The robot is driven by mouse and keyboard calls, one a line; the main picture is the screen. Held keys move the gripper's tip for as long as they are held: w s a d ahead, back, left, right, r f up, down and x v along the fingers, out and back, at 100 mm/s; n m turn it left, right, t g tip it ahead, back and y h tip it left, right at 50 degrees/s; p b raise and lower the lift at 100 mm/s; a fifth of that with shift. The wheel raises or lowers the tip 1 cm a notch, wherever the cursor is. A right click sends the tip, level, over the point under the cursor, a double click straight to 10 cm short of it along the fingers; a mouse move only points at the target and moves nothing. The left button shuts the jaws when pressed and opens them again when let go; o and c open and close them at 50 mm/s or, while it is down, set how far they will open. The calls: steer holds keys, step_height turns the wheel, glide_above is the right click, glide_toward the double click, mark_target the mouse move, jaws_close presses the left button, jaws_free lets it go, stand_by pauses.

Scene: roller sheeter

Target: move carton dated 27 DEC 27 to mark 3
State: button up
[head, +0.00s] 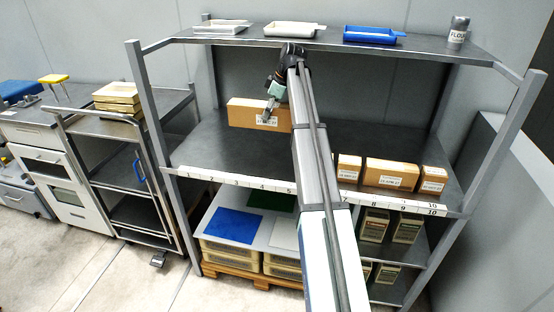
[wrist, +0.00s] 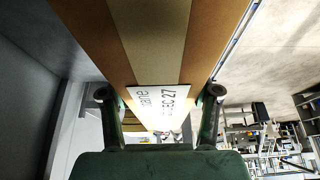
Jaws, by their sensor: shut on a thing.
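A brown carton (head: 245,113) with a white label is in my gripper (head: 268,106), over the left-middle part of the shelf and back from the front edge. In the wrist view the carton (wrist: 105,30) fills the top, between the two fingers (wrist: 158,95). Its label (wrist: 160,103) is partly visible and reads "EC 27" at the end. I cannot tell whether the carton touches the shelf. Mark 3 (head: 236,183) is on the white number strip along the shelf's front edge, in front of the carton and slightly left.
The shelf (head: 205,150) behind marks 1 to 4 is bare. An upper shelf (head: 330,41) with trays overhangs the back. My arm hides mark 6.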

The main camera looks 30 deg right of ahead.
mark_target(281, 130)
step_height(281, 130, down, 19)
steer(key=p, duration=0.4)
steer(key=shift+w+a+r, duration=0.1)
steer(key=shift+r, duration=0.05)
steer(key=o, duration=1.6)
steer(key=shift+f, duration=0.2)
steer(key=shift+r, duration=0.15)
steer(key=b+v, duration=0.2)
steer(key=v, duration=1)
steer(key=shift+b, duration=0.35)
